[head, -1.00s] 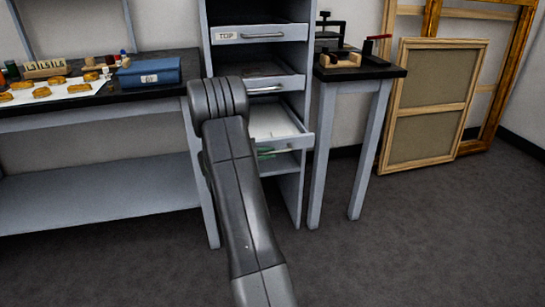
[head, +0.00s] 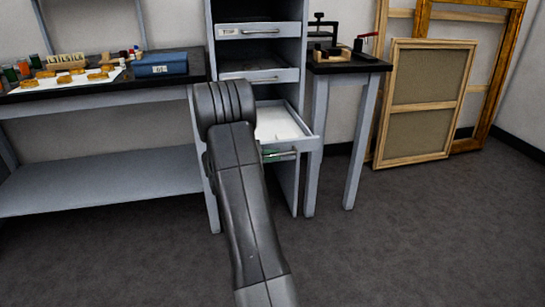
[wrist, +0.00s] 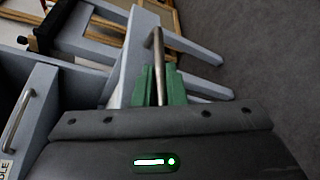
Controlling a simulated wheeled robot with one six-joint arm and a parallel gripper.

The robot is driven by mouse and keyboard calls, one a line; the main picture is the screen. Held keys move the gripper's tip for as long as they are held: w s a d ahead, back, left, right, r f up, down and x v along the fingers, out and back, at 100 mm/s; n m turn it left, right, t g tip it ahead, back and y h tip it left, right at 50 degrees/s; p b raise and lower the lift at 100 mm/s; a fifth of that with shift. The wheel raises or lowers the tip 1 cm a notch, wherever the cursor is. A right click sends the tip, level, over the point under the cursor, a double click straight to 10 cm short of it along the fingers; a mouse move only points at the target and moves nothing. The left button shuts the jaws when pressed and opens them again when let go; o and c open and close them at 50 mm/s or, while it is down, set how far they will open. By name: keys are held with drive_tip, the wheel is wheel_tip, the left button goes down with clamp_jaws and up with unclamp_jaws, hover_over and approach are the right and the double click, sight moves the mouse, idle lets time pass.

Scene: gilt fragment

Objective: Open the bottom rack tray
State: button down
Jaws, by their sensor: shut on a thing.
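The bottom rack tray (head: 282,118) is a grey drawer with a pale interior, pulled partly out of the rack at centre. Its metal bar handle (wrist: 158,50) runs between the green fingers of my gripper (wrist: 160,84) in the wrist view. My gripper is shut on this handle. In the head view only a little green of my gripper (head: 268,154) shows at the handle; my arm hides the left part of the tray.
Above are the middle tray (head: 262,76) and the top tray (head: 262,30). A side table (head: 350,66) with a small press stands close right. A long workbench (head: 100,92) is at left. Framed panels (head: 428,100) lean on the back wall. Dark floor at front right is clear.

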drive_tip(key=c, duration=1.5)
unclamp_jaws()
drive_tip(key=p+v, duration=0.3)
drive_tip(key=v, duration=1.1)
drive_tip(key=shift+f, duration=0.2)
drive_tip(key=shift+d, duration=0.1)
drive_tip(key=b+x, duration=0.2)
drive_tip(key=x, duration=1)
drive_tip(key=shift+w+d+b, duration=0.3)
drive_tip(key=shift+b, duration=0.1)
drive_tip(key=shift+w+d+f, duration=0.1)
drive_tip(key=shift+w+d, duration=0.25)
drive_tip(key=shift+d, duration=0.05)
drive_tip(key=shift+w+a, duration=0.1)
